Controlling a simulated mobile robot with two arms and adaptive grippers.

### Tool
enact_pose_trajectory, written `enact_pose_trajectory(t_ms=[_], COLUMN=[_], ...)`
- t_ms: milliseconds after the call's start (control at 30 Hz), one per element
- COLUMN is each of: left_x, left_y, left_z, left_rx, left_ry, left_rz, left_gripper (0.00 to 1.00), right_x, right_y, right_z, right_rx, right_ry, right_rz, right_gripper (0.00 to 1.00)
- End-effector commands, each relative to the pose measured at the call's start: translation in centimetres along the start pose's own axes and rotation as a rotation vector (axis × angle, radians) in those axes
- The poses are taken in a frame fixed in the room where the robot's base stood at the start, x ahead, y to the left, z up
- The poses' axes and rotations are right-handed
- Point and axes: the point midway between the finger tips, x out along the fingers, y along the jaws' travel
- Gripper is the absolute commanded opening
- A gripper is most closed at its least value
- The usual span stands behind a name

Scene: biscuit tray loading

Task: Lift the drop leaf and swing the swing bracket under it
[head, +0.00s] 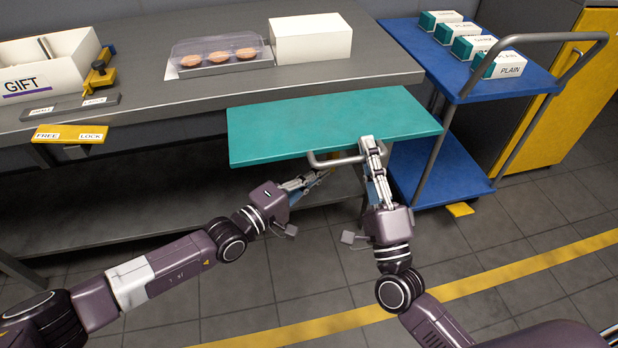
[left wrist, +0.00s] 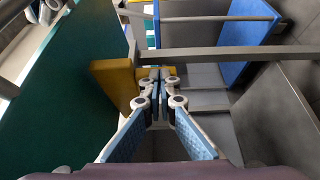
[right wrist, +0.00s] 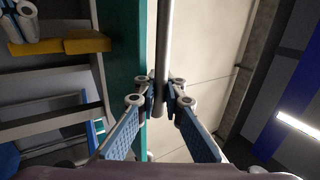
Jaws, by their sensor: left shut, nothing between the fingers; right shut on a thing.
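The teal drop leaf (head: 320,122) is raised and looks about level along the table's front edge. My right gripper (head: 370,146) is shut on the grey handle (head: 325,161) at the leaf's front edge; the handle bar runs between its fingers in the right wrist view (right wrist: 163,45). The yellow swing bracket (left wrist: 112,84) is under the leaf, and it also shows in the right wrist view (right wrist: 88,43). My left gripper (left wrist: 160,76) is shut and empty below the leaf, its fingertips right beside the bracket; I cannot tell if they touch.
The grey table (head: 160,92) carries a clear tray of biscuits (head: 216,68), a white box (head: 310,40) and a GIFT box (head: 50,75). A yellow FREE/LOCK plate (head: 70,134) sits at its front. A blue cart (head: 480,85) with several PLAIN boxes stands close on the right.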

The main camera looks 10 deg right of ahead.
Motion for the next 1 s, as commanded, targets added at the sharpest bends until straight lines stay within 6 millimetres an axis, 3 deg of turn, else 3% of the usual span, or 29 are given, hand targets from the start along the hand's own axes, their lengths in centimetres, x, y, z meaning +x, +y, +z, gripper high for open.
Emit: enact_pose_trajectory(t_ms=[267,600,800,1000], left_x=[-4.0,-10.9,-12.7,-13.0], left_y=[-0.1,-0.1,0.0,0.0], left_z=[-2.1,0.1,0.7,0.8], left_rx=[0.002,-0.002,0.0,0.001], left_ry=[0.002,0.001,0.001,0.0], left_rz=[-0.003,-0.002,-0.001,0.0], left_gripper=[0.0,0.0,0.0,0.0], right_x=[0.1,0.1,0.1,0.1], right_y=[-0.1,-0.1,-0.1,-0.1], right_z=[-0.1,0.0,0.0,0.0], right_rx=[0.001,0.001,0.001,0.001], right_ry=[0.001,0.001,0.001,0.001], right_rz=[-0.002,-0.002,-0.002,-0.002], right_gripper=[0.0,0.0,0.0,0.0])
